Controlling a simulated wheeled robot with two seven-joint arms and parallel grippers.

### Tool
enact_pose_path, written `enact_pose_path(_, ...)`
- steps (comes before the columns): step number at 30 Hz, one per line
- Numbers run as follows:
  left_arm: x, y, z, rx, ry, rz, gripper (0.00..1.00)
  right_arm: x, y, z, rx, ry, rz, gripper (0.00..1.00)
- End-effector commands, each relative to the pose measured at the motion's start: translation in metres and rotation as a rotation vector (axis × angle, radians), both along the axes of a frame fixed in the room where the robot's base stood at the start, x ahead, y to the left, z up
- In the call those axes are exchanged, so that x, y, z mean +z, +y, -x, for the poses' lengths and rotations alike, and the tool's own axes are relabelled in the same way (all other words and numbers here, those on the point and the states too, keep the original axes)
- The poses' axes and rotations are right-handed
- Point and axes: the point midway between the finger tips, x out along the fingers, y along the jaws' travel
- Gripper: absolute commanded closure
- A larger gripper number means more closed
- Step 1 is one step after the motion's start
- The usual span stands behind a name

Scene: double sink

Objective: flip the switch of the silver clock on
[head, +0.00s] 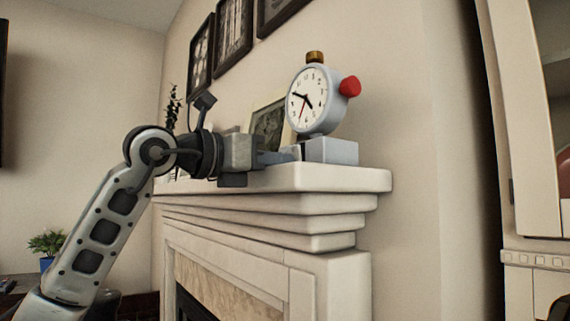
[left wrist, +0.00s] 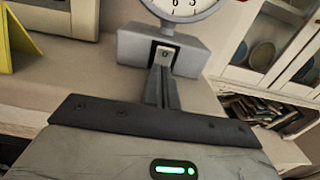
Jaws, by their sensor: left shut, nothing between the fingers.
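The silver clock (head: 318,97) stands upright on its grey block base (head: 331,151) near the right end of the mantel. It has a white round face, a brass knob on top and a red knob at its right side. In the left wrist view the lower part of the clock face (left wrist: 181,9) shows above the base (left wrist: 128,46), with a small light switch plate (left wrist: 166,52) on the base front. My left gripper (head: 292,155) is shut and empty, its fingertips right at the base by the switch; I cannot tell if they touch. The fingers show in the left wrist view (left wrist: 162,80).
The white mantel (head: 345,179) carries the clock, with its right end just past the base. A framed picture (head: 268,125) leans behind my left gripper. A dark plant (head: 172,105) stands farther left, and frames (head: 233,38) hang above.

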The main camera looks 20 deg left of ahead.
Motion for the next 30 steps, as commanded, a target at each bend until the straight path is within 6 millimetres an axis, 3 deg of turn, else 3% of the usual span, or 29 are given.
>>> enact_pose_path(9,-0.003,0.033,0.054,0.003,-0.004,-0.001,1.00,-0.011,0.000,-0.002,0.001,-0.012,0.004,0.49)
enact_pose_path(18,-0.003,0.066,0.110,0.001,-0.004,-0.001,1.00,-0.008,0.001,-0.005,0.002,-0.038,0.001,0.49)
enact_pose_path(24,-0.003,0.077,0.128,-0.002,-0.002,0.000,1.00,-0.010,0.001,-0.003,0.003,-0.034,0.001,0.49)
enact_pose_path(30,-0.003,0.079,0.132,-0.003,-0.002,0.000,1.00,-0.011,0.002,-0.002,0.005,-0.031,0.002,0.49)
